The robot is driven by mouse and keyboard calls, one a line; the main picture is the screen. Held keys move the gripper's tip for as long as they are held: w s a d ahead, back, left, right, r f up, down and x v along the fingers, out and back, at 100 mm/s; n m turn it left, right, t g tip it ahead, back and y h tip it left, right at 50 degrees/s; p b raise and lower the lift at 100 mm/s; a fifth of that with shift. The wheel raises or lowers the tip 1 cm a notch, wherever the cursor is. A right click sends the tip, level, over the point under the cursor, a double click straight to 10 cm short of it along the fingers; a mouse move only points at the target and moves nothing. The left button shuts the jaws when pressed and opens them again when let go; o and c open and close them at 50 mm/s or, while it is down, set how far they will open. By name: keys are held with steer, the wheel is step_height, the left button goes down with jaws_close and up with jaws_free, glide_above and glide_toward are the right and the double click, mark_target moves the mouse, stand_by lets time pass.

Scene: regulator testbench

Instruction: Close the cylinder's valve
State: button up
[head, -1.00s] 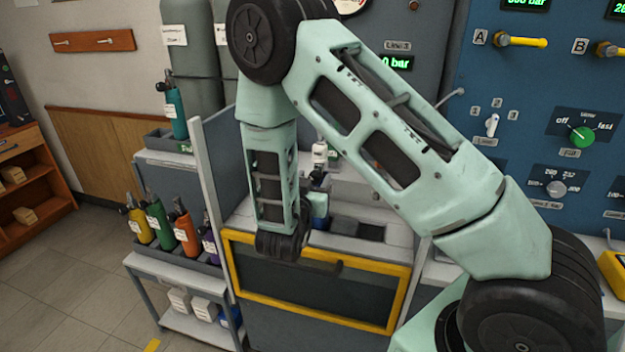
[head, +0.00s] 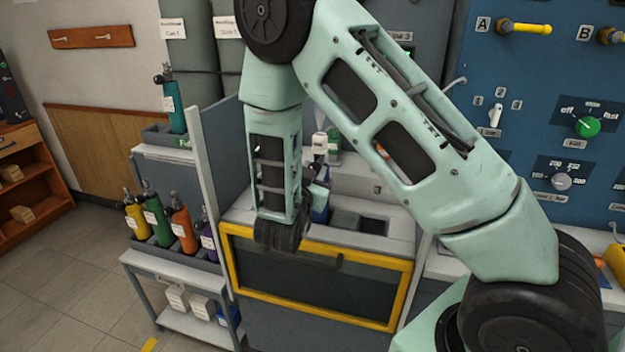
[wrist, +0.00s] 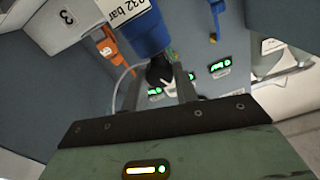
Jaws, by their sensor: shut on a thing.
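The blue cylinder (wrist: 145,30) shows at the top of the wrist view, with a white label reading "232 bar". Its black valve knob (wrist: 159,72) lies between the two grey fingers of my gripper (wrist: 160,80), which is shut on it. How far the valve is turned cannot be told. In the head view a part of the blue cylinder (head: 320,206) shows just right of my forearm, at the bench with the yellow-framed front.
The blue control panel (head: 545,70) is at the right.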

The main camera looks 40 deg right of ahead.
steer(key=m+b, duration=0.4)
steer(key=b, duration=0.1)
steer(key=shift+f+m+b, duration=0.15)
steer(key=shift+m+b, duration=0.2)
steer(key=shift+m, duration=0.05)
stand_by(0.3)
steer(key=o, duration=1)
steer(key=shift+s, duration=0.1)
steer(key=b+v, duration=0.2)
steer(key=v, duration=1.5)
steer(key=shift+s+a, duration=0.1)
steer(key=shift+a, duration=0.05)
